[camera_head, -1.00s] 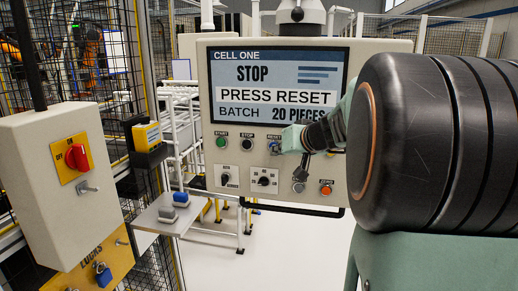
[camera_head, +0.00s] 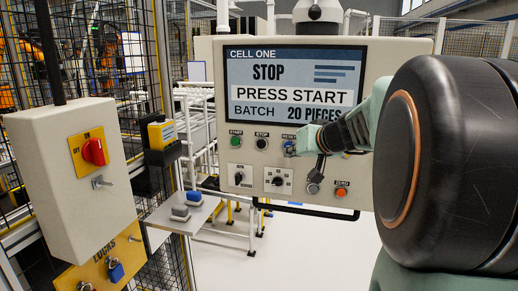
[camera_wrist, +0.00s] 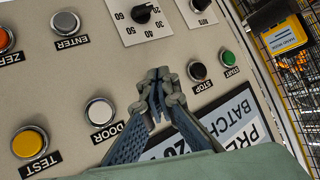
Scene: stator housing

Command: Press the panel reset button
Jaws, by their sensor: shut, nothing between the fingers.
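The panel (camera_head: 398,60) stands upright ahead of me, and its screen (camera_head: 288,95) reads STOP and PRESS START. The blue reset button (camera_head: 288,146) is in the top button row in the head view, right of the black stop button. My gripper (camera_head: 298,142) is at its right side and partly covers it. In the wrist view my gripper (camera_wrist: 157,92) is shut and empty, its tips in front of the panel between the stop and door buttons. The reset button is hidden behind the tips there. I cannot tell whether they touch it.
In the wrist view the green start button (camera_wrist: 227,58), black stop button (camera_wrist: 197,71), white door button (camera_wrist: 100,112) and yellow test button (camera_wrist: 28,143) are close by. At left in the head view is a box with a red switch (camera_head: 94,151) and padlocks below.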

